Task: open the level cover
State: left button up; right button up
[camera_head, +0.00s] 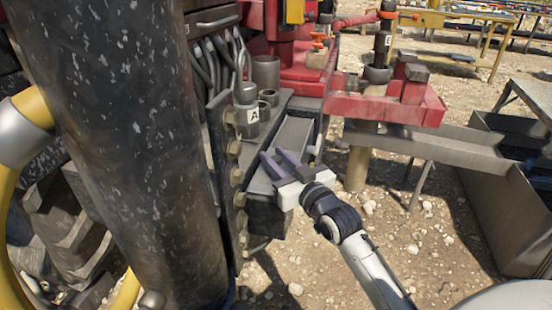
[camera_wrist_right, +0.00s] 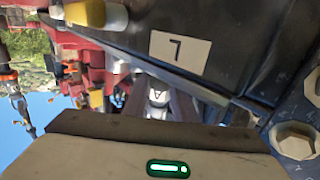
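My right gripper (camera_head: 272,151) is over the narrow steel ledge beside the bolted flange, its two purple fingers apart with nothing visible between them. A grey cylinder labelled A (camera_head: 250,112) stands beyond the fingers. My left gripper is out of view.
A thick dark speckled pipe (camera_head: 120,140) stands close on the left. Bolts line the flange (camera_head: 237,175) beside the gripper. Red machinery (camera_head: 400,105) and a grey trough (camera_head: 430,145) lie to the right. Open gravel (camera_head: 440,230) is at the lower right.

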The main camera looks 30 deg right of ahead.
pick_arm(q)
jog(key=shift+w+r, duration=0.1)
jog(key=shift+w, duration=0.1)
pick_arm(e)
jog(key=shift+w+d, duration=0.1)
grip_shut()
